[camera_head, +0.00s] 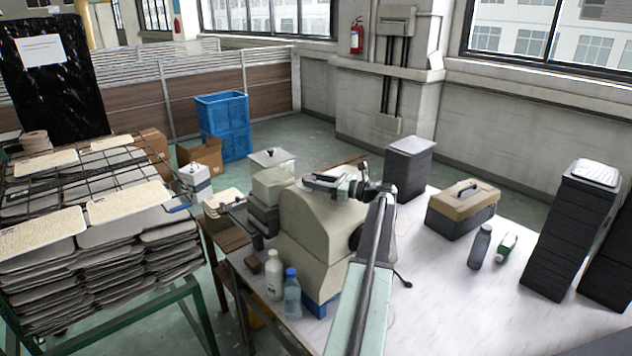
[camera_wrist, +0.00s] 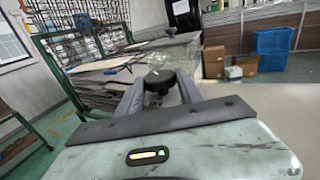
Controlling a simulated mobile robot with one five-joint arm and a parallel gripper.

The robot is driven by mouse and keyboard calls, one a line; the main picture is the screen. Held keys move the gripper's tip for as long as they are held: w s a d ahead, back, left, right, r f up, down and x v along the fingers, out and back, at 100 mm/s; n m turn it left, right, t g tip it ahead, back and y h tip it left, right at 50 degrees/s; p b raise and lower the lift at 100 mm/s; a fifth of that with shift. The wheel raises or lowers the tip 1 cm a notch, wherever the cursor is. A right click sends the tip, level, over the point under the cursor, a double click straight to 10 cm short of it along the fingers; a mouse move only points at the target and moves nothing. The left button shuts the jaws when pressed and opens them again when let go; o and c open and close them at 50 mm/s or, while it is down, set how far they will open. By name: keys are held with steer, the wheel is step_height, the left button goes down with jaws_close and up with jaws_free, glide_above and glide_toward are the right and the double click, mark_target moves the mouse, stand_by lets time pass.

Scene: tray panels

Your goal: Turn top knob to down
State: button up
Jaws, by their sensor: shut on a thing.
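A beige machine (camera_head: 312,222) with a rounded top stands on the white table. My arm reaches up from the front, and my gripper (camera_head: 318,182) lies over the top of this machine, pointing left. In the wrist view, a round black knob (camera_wrist: 159,79) sits between the two grey fingers of my gripper (camera_wrist: 160,88). The gripper is shut on the knob. The knob's pointer and exact angle cannot be made out. In the head view the knob is hidden or too small to tell.
Two bottles, one white (camera_head: 273,274) and one blue-capped (camera_head: 292,294), stand close in front of the machine. A toolbox (camera_head: 460,210), a dark bottle (camera_head: 480,247) and dark stacks (camera_head: 568,228) stand to the right. A tray rack (camera_head: 95,245) is at left. The table's middle right is clear.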

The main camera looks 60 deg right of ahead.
steer(key=shift+f, duration=0.1)
steer(key=o, duration=1.3)
steer(key=shift+o, duration=0.2)
steer(key=shift+s, duration=0.1)
steer(key=s, duration=0.5)
steer(key=s+d, duration=0.1)
steer(key=s, duration=0.1)
steer(key=shift+s, duration=0.35)
steer(key=shift+a, duration=0.1)
